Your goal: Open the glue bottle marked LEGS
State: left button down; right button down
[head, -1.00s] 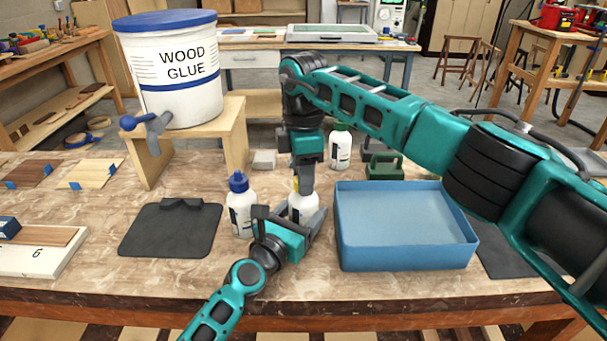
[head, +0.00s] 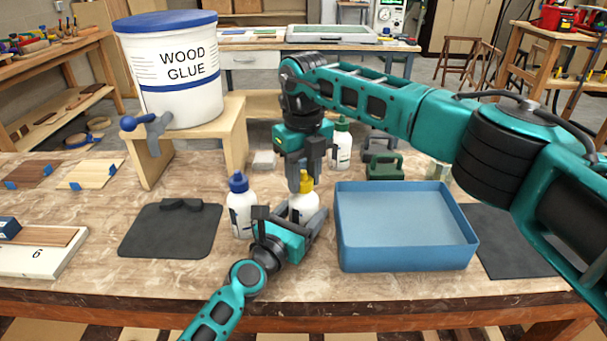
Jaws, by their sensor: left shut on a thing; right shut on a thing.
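A white glue bottle (head: 304,206) with a yellow cap (head: 306,183) stands on the bench left of the blue tray. Its label is mostly hidden, so I cannot read its marking. My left gripper (head: 300,227) is shut around the bottle's body from the front. My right gripper (head: 304,178) points straight down from above and is shut on the yellow cap, which partly shows between and behind the fingers. I cannot tell whether the cap is loose; it sits at the bottle's top.
A blue-capped bottle (head: 241,208) stands close on the left, a green-capped bottle (head: 342,147) behind. The blue tray (head: 405,258) is right, a dark mat (head: 170,235) left. A wood glue bucket (head: 172,75) stands on a wooden stand (head: 235,135).

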jog(key=n, duration=0.5)
jog(key=shift+n, duration=0.4)
jog(key=n, duration=0.3)
jog(key=shift+n, duration=0.3)
jog(key=n, duration=0.3)
jog(key=shift+n, duration=0.4)
jog(key=n, duration=0.5)
jog(key=shift+n, duration=0.3)
jog(key=n, duration=0.6)
jog(key=shift+r, duration=0.1)
jog(key=shift+r, duration=0.25)
jog(key=shift+r, duration=0.85)
